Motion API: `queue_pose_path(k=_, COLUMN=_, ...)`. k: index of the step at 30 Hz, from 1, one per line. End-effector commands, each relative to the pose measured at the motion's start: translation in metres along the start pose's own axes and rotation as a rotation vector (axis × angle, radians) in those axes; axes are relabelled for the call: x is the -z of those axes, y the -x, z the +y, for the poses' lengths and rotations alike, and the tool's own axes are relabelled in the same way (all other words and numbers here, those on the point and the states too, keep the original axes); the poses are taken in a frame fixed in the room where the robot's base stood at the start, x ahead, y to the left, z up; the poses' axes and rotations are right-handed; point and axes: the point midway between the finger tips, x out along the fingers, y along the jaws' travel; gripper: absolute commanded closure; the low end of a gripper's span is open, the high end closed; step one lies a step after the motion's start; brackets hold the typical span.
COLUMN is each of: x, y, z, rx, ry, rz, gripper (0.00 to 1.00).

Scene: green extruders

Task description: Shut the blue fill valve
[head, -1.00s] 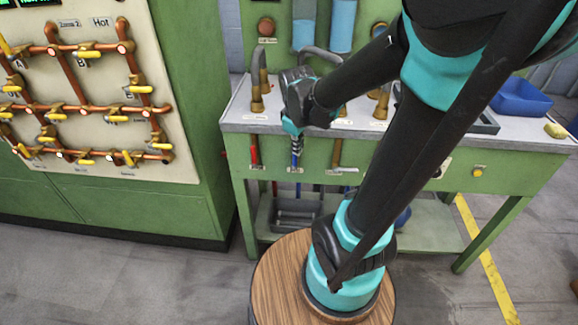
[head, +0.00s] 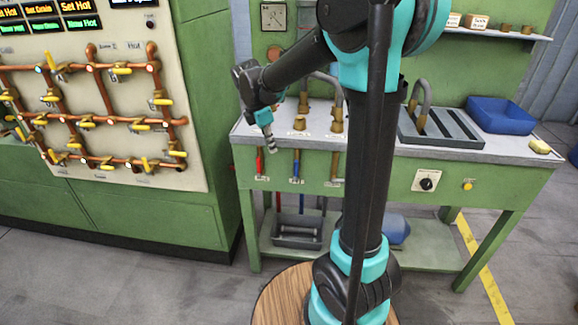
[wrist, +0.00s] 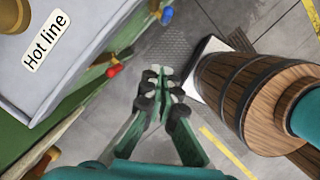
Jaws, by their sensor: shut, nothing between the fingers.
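The blue fill valve's handle (head: 296,163) hangs vertically on the green front of the bench, between a red handle (head: 260,161) on its left and a brown one (head: 335,165) on its right. In the wrist view the blue handle (wrist: 167,15) shows at the top, beyond the red handle (wrist: 113,70). My gripper (head: 271,146) is in front of the counter edge, between the red and blue handles and apart from both as far as I can tell. In the wrist view my gripper's fingers (wrist: 158,75) are together and empty.
The counter (head: 385,146) carries brass taps (head: 337,118), a sink drainer (head: 438,127) and a blue tub (head: 500,114). A lower shelf holds a grey tray (head: 297,231). A panel of copper pipes with yellow valves (head: 100,122) stands left.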

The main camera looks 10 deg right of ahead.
Motion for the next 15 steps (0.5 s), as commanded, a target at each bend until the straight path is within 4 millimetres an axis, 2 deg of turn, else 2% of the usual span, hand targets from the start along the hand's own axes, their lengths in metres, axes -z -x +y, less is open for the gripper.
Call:
queue_pose_path(k=5, x=0.0, y=-0.006, z=0.0, rx=0.0, ry=-0.002, rz=0.0, gripper=1.0)
queue_pose_path(k=8, x=0.0, y=-0.017, z=0.0, rx=0.0, ry=-0.003, rz=0.0, gripper=1.0)
queue_pose_path(k=15, x=0.0, y=-0.063, z=0.0, rx=-0.001, ry=-0.003, rz=0.001, gripper=1.0)
